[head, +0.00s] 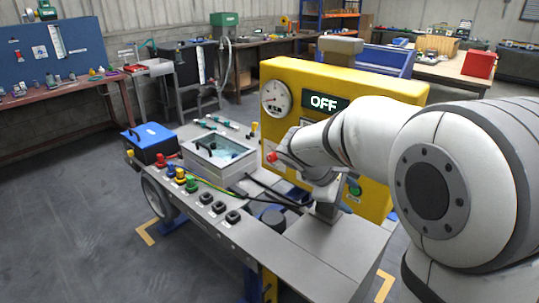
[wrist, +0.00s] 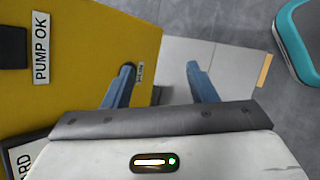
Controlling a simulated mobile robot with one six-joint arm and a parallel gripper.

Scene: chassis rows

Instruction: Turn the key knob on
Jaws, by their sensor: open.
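The yellow panel (head: 400,92) stands upright on the grey bench, with a lit display (head: 324,103) that reads OFF. I cannot make out the key knob for certain; my arm covers much of the panel's front in the head view. My gripper (wrist: 160,68) is open in the wrist view, its two blue-grey fingers apart. The left finger is over the panel's edge beside a small label (wrist: 139,72), and the right finger is over the pale surface. A small dark shape shows between the fingers near the panel's edge; I cannot tell what it is.
A round gauge (head: 276,98) and a red knob (head: 272,157) are on the panel's left side. A green light (head: 355,188) is at its lower right. A clear-lidded box (head: 220,150), a blue case (head: 148,137) and several black sockets are on the bench. The bench's front right is bare.

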